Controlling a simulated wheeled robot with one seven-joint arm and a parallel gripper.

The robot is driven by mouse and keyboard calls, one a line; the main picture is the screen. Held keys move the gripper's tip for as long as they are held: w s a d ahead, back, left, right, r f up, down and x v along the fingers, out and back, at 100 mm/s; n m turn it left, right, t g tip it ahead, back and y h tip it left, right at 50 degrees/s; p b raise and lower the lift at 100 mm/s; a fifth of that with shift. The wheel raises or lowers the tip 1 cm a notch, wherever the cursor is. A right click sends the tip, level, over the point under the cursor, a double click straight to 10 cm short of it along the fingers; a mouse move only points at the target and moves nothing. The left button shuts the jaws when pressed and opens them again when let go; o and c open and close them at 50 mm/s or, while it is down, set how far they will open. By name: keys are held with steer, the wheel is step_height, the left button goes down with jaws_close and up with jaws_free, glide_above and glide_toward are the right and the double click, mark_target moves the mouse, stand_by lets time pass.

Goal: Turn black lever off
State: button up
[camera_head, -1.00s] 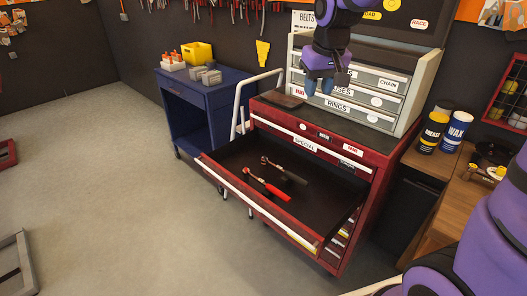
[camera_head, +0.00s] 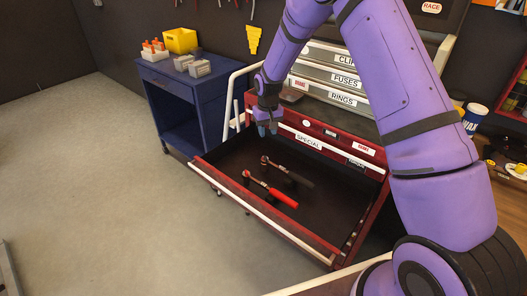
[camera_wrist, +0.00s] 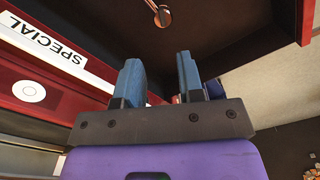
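Two ratchet-like levers lie in the open red drawer (camera_head: 232,160). The black lever (camera_head: 290,173) has a metal head and a black handle and lies farther back. A lever with a red handle (camera_head: 272,190) lies in front of it, roughly parallel. My gripper (camera_head: 267,131) is above the back left part of the drawer, apart from both levers. In the wrist view my gripper (camera_wrist: 160,75) has its two blue fingers spread with a gap between them. One metal lever head (camera_wrist: 161,14) shows beyond the fingertips; which lever it belongs to I cannot tell.
The drawer belongs to a red cabinet, under a "SPECIAL" label (camera_head: 309,141). Grey labelled drawers (camera_head: 345,82) stand above it. A blue cart (camera_head: 176,100) with a yellow bin (camera_head: 180,40) is at the left. Open floor (camera_head: 90,190) lies to the left.

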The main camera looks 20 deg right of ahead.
mark_target(266, 157)
steer(key=f, duration=0.8)
steer(key=w+f, duration=0.1)
steer(key=f, duration=0.3)
steer(key=shift+a+f, duration=0.1)
steer(key=shift+f, duration=0.3)
steer(key=shift+c, duration=0.2)
jaws_close()
